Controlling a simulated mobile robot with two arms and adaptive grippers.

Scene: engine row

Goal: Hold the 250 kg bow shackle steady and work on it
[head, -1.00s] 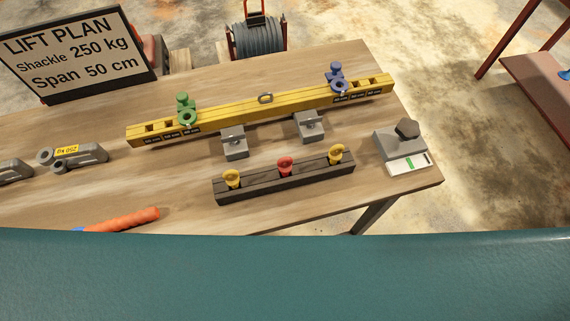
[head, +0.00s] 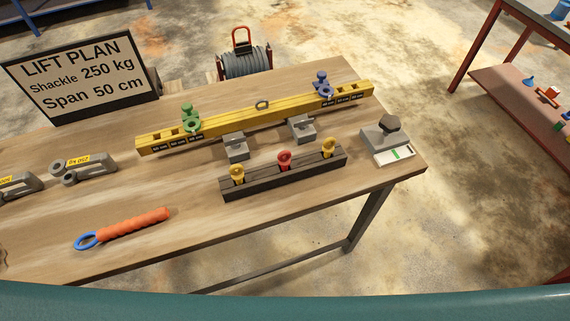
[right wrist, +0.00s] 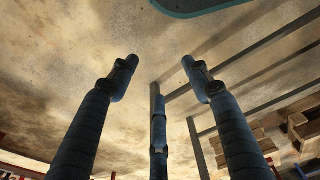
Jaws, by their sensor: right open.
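A grey shackle (head: 82,168) with a yellow label lies at the left of the wooden table; its label looks upside down and seems to read 250 kg. A second grey shackle (head: 18,185) with a yellow label is partly cut off at the left edge. The lift plan sign (head: 79,76) reads shackle 250 kg, span 50 cm. My right gripper (right wrist: 157,74) shows in the right wrist view, its fingers spread and empty, with floor behind them, away from the shackles. My left gripper is in neither view.
A yellow spreader beam (head: 255,116) with green and blue fittings lies on grey supports. A dark rack (head: 284,176) holds yellow and red eye bolts. An orange-handled tool (head: 133,224) with a blue loop lies in front. A grey block (head: 385,141) stands at the right corner.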

